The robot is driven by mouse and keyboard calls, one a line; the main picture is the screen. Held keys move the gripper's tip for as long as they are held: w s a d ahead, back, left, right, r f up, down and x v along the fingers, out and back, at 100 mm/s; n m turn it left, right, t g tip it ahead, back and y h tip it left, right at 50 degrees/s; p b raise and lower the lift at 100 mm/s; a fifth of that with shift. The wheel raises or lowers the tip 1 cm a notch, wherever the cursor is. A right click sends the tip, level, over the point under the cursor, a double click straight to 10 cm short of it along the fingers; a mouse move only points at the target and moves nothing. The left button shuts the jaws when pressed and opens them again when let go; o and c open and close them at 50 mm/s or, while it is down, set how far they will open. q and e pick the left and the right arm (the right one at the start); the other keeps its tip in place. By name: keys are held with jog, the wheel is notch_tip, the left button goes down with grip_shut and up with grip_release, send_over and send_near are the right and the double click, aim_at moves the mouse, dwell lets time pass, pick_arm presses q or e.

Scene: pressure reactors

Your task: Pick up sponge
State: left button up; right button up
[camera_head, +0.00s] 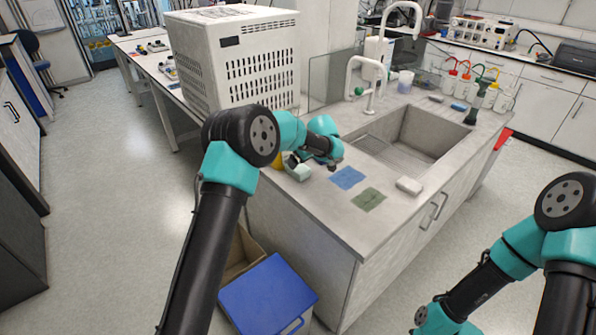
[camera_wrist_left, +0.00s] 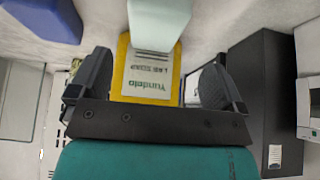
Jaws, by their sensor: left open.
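My left gripper (camera_head: 328,155) is low over the left side of the sink counter. In the left wrist view its two dark fingers (camera_wrist_left: 155,82) are apart, and a yellow labelled soap pack (camera_wrist_left: 148,75) shows between them. A pale mint block (camera_wrist_left: 158,22), perhaps the sponge, shows beyond the fingertips; I cannot tell whether it touches anything. In the head view this mint block (camera_head: 298,173) is at the counter's left edge beside my gripper, with the yellow pack (camera_head: 278,160) partly hidden behind. My right arm is at lower right, its gripper out of view.
A blue cloth (camera_head: 347,178), a green cloth (camera_head: 368,199) and a whitish block (camera_head: 409,186) lie on the counter before the sink (camera_head: 405,140). A faucet (camera_head: 366,80) and a large white vented box (camera_head: 240,60) stand behind. A blue-lidded bin (camera_head: 268,295) is below.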

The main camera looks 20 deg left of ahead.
aim_at(298, 167)
pick_arm(q)
jog(key=shift+x, duration=1.15)
jog(key=shift+f, duration=0.1)
jog(key=shift+w+d+x, duration=0.1)
jog(key=shift+w+x, duration=0.05)
jog(key=shift+x, duration=1.1)
jog(key=shift+w+d+x, duration=0.1)
jog(key=shift+d+x, duration=0.05)
jog(key=shift+x, duration=1.1)
jog(key=shift+c, duration=0.4)
jog(key=c, duration=1)
